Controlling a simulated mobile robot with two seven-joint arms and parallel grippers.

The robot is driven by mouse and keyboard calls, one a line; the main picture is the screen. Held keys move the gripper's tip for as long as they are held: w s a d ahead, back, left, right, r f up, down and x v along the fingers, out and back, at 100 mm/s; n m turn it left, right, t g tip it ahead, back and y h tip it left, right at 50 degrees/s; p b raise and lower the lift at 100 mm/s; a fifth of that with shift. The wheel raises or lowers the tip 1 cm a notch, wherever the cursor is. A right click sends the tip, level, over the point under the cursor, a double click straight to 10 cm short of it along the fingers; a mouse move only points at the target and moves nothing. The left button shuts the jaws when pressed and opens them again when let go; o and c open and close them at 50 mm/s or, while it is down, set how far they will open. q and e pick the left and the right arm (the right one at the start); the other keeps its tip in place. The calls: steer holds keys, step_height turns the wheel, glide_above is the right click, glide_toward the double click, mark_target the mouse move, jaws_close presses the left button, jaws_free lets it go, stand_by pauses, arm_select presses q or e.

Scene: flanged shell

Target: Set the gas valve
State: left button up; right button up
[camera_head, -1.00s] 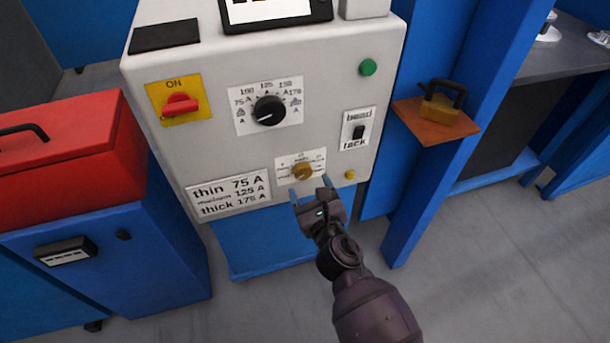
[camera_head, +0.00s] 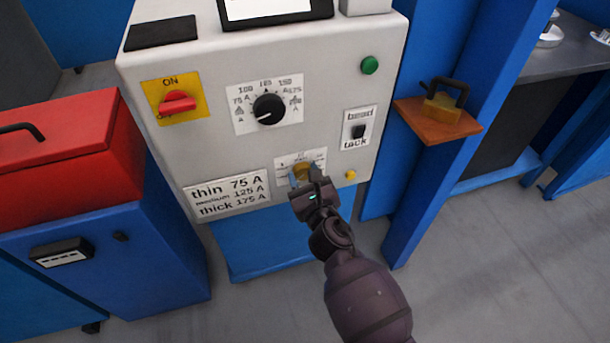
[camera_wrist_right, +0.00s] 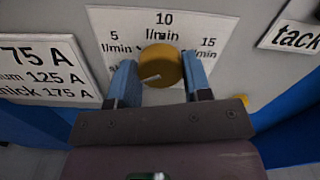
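The gas valve is a round brass knob (camera_head: 301,171) low on the front of the grey-white machine. In the right wrist view the knob (camera_wrist_right: 160,66) sits under a scale (camera_wrist_right: 164,22) marked 5, 10 and 15 l/min. The pale mark on its face points left and slightly down; a label there is partly hidden by a finger. My right gripper (camera_head: 304,177) is at the knob, its blue fingers open on either side of it, also in the wrist view (camera_wrist_right: 159,68). I cannot tell whether they touch it. My left gripper is out of view.
Close by on the panel are a yellow button (camera_head: 350,175), a bead/tack switch (camera_head: 358,132), a black dial (camera_head: 268,109) and a red ON switch (camera_head: 177,101). A padlock (camera_head: 442,105) rests on an orange shelf (camera_head: 432,126) at right. A red box (camera_head: 60,155) stands at left.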

steer(key=shift+c, duration=0.9)
